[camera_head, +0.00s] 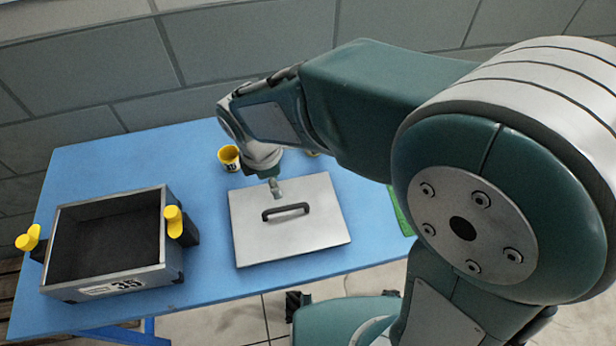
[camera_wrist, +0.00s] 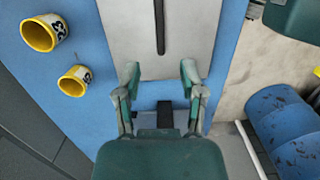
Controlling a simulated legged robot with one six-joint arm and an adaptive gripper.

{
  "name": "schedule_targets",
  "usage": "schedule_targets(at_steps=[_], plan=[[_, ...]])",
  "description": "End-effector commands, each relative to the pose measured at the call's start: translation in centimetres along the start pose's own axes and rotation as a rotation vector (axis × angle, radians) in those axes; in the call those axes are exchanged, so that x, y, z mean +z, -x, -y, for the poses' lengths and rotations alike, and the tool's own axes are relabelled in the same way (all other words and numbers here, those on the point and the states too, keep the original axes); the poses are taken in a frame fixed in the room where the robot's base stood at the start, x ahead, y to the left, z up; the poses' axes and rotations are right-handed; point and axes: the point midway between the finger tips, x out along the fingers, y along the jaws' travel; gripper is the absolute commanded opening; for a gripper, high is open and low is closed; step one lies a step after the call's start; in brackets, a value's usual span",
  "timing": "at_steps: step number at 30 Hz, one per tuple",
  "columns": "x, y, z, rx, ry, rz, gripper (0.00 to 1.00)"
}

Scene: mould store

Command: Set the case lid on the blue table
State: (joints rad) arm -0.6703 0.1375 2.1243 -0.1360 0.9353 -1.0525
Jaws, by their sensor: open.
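The case lid (camera_head: 310,232) is a flat grey metal plate with a black bar handle (camera_head: 286,211). It lies flat on the blue table (camera_head: 110,155), to the right of the open case. The open case (camera_head: 120,283) is a dark-lined metal box marked 35, with yellow latches at its sides. My gripper (camera_head: 275,187) is over the far edge of the lid, beyond the handle. In the wrist view my gripper (camera_wrist: 160,72) is open and empty, its fingers apart, with the lid (camera_wrist: 128,35) and handle (camera_wrist: 160,22) ahead of the fingertips.
A yellow cup (camera_head: 229,157) stands behind the lid; a second is mostly hidden by my arm but shows in the wrist view (camera_wrist: 74,81). A green object (camera_head: 401,212) is at the table's right edge. A block wall (camera_head: 260,45) stands behind. A blue drum (camera_wrist: 283,135) shows beyond the table.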

Motion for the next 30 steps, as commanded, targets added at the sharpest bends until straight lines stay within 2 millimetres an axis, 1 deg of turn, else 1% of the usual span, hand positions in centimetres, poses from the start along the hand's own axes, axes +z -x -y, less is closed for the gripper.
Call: schedule_targets(at_steps=[5,8,11,12,14,15,18,21,24,27,30], plan=[[0.3,0.2,0.0,0.004,-0.016,-0.003,0.52],[2.0,1.3,0.1,0.027,-0.119,-0.023,0.52],[5.3,3.3,0.8,0.067,-0.324,-0.062,0.52],[6.7,4.1,1.2,0.085,-0.421,-0.081,0.52],[8.8,5.3,1.9,0.111,-0.563,-0.109,0.52],[10.1,5.9,2.5,0.127,-0.658,-0.128,0.52],[12.9,7.4,4.2,0.170,-0.890,-0.179,0.52],[15.5,8.6,6.1,0.212,-1.121,-0.233,0.52],[17.7,9.6,8.2,0.255,-1.347,-0.293,0.52],[19.3,10.2,10.3,0.293,-1.549,-0.353,0.52],[20.3,10.5,11.8,0.321,-1.697,-0.400,0.52]])
